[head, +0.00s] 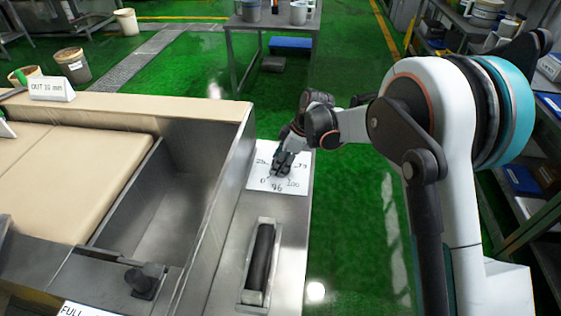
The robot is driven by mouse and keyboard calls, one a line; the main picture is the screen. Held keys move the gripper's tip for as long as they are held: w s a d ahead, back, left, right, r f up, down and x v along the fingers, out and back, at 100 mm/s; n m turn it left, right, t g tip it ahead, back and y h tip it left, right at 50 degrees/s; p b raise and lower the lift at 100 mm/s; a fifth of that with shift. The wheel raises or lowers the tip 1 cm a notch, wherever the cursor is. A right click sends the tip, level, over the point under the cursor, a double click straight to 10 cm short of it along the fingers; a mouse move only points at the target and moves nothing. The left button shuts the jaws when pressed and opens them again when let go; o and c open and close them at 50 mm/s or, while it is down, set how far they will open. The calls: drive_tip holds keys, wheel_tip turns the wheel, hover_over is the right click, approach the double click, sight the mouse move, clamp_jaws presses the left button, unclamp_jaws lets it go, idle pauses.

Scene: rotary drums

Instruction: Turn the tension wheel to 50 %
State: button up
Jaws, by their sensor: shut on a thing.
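The tension dial card (261,181) is a white plate on the metal ledge at the machine's right side. Its legible marks include 0, 100 and a % sign, with smaller numbers at its left and right. My gripper (282,167) reaches down over the middle of the card from the right. It is shut on the tension wheel, a small dark knob at the card's centre. The fingers hide most of the wheel, its pointer and the far edge of the scale, so its setting cannot be read.
A black roller handle (260,257) in a metal frame sits on the ledge nearer me. Left is an open steel trough (160,195) beside a beige belt (75,185). A dark knob (146,279) stands at the front. Green floor (350,235) lies right of the ledge.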

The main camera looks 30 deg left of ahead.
drive_tip(key=m+t, duration=0.1)
drive_tip(key=m, duration=0.2)
drive_tip(key=m+t, duration=0.1)
drive_tip(key=m, duration=0.2)
drive_tip(key=shift+m+t, duration=0.3)
drive_tip(key=shift+m, duration=0.1)
drive_tip(key=m+t, duration=0.1)
drive_tip(key=m, duration=0.2)
drive_tip(key=shift+m, duration=0.3)
drive_tip(key=m+t+h, duration=0.1)
drive_tip(key=m, duration=0.2)
drive_tip(key=shift+m, duration=0.3)
drive_tip(key=m+h, duration=0.1)
drive_tip(key=m, duration=0.2)
drive_tip(key=m+t+h, duration=0.1)
drive_tip(key=m, duration=0.2)
drive_tip(key=shift+h, duration=0.4)
drive_tip(key=m+h, duration=0.1)
drive_tip(key=m, duration=0.2)
drive_tip(key=m+h, duration=0.1)
drive_tip(key=m, duration=0.2)
drive_tip(key=shift+m, duration=0.4)
drive_tip(key=o, duration=1.1)
drive_tip(key=shift+c, duration=0.2)
drive_tip(key=shift+h, duration=0.3)
